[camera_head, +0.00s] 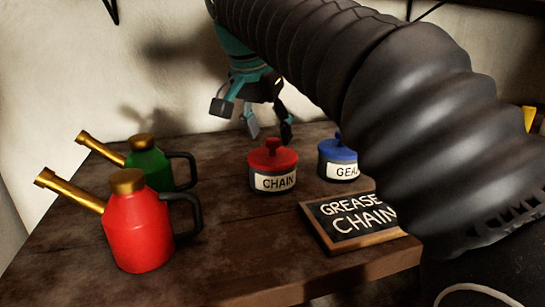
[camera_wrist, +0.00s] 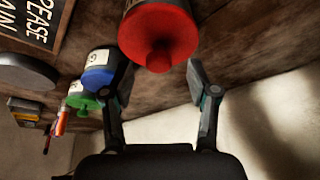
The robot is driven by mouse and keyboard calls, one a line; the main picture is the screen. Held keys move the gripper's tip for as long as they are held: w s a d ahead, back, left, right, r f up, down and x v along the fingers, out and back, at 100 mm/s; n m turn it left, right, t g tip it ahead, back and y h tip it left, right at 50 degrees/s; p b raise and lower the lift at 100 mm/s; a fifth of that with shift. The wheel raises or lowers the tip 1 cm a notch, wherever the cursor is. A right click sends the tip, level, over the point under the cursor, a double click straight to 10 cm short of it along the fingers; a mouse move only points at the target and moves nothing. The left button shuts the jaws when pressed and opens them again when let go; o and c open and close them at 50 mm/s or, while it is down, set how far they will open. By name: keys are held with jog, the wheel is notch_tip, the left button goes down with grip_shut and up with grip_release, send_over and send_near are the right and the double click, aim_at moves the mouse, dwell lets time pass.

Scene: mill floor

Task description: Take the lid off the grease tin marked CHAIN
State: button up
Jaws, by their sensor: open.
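The CHAIN tin (camera_head: 275,183) is a dark round tin with a white label, upright on the wooden table. Its red lid (camera_head: 272,159), with a red knob on top, sits on it. The lid also shows at the top middle of the wrist view (camera_wrist: 160,36). My gripper (camera_head: 269,132) is open and empty, fingers pointing down, just above and behind the knob in the head view. In the wrist view the fingertips (camera_wrist: 160,80) stand apart below the lid, not around the knob. A blue-lidded tin (camera_head: 338,158), its label partly hidden by my arm, stands to the right.
A red oil can (camera_head: 138,230) and a green oil can (camera_head: 148,165) stand left. A framed board (camera_head: 352,222) reading GREASE CHAIN lies in front. The wrist view shows a green-lidded tin (camera_wrist: 80,97) and a grey disc (camera_wrist: 25,73). A pale wall is behind.

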aim_at(272, 139)
jog(key=shift+x, duration=1.6)
jog(key=shift+d, duration=0.1)
grip_shut()
jog(key=shift+r, duration=0.1)
jog(key=shift+w, duration=0.1)
